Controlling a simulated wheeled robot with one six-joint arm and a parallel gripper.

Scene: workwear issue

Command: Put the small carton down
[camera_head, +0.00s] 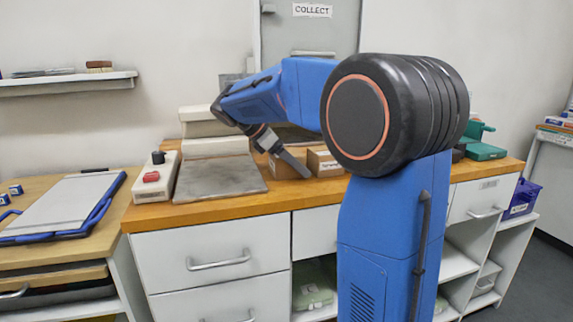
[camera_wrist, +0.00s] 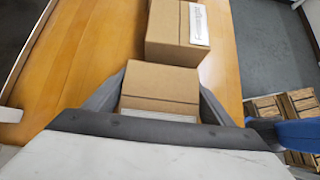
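The small carton (camera_wrist: 160,84) is plain brown cardboard. In the wrist view it sits between the two fingers of my gripper (camera_wrist: 161,85), which press against its left and right sides. A strip of white shows at its near lower edge. In the head view my gripper reaches down at the wooden counter (camera_head: 232,206), and a finger partly covers the small carton (camera_head: 281,171). The carton is at or just above the counter top; I cannot tell whether it touches.
Another carton (camera_wrist: 172,24) with a white label stands just beyond the small one, close to it. A grey plate machine (camera_head: 220,178) and a control box (camera_head: 155,178) stand left on the counter. In the wrist view, the counter's right edge drops to a grey floor.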

